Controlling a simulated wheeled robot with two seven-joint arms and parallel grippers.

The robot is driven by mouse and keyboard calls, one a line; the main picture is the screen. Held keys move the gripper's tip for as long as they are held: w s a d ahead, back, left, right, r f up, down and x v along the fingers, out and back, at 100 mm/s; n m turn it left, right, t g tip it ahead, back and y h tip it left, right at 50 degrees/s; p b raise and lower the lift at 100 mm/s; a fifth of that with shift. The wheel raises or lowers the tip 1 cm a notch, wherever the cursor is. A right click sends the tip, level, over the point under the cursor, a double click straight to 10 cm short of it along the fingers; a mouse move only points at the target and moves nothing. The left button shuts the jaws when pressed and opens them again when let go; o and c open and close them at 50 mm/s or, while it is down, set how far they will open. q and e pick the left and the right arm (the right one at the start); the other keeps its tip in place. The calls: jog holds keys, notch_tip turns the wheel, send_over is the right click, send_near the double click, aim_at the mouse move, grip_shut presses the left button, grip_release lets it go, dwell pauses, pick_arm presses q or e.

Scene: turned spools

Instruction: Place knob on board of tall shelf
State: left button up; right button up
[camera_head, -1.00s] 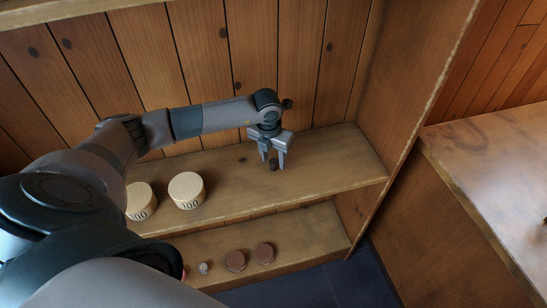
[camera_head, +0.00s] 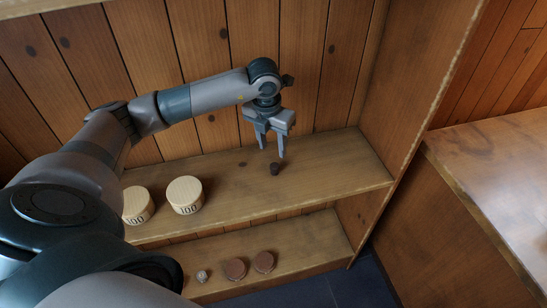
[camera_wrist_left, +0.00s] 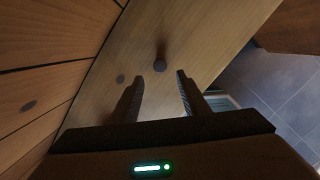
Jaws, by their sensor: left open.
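The knob (camera_head: 275,169) is a small dark brown piece standing on the upper board of the tall shelf (camera_head: 335,165). It also shows in the left wrist view (camera_wrist_left: 160,64), on the wooden board beyond the fingertips. My left gripper (camera_head: 270,151) is open and empty, just above the knob and apart from it. In the left wrist view, the two fingers (camera_wrist_left: 158,90) are spread with a clear gap between them. My right gripper is in neither view.
Two pale round blocks marked 100 (camera_head: 185,195) stand on the same board to the left. On the lower board are two brown round pieces (camera_head: 235,269) and a small pale one (camera_head: 202,276). The board right of the knob is clear. A wooden counter (camera_head: 490,170) stands at right.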

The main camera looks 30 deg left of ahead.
pick_arm(q)
jog(key=shift+s+r+b, duration=0.15)
jog(key=shift+r, duration=0.7)
jog(key=shift+s+r+b, duration=0.1)
jog(key=shift+r+b, duration=0.05)
jog(key=shift+r, duration=0.7)
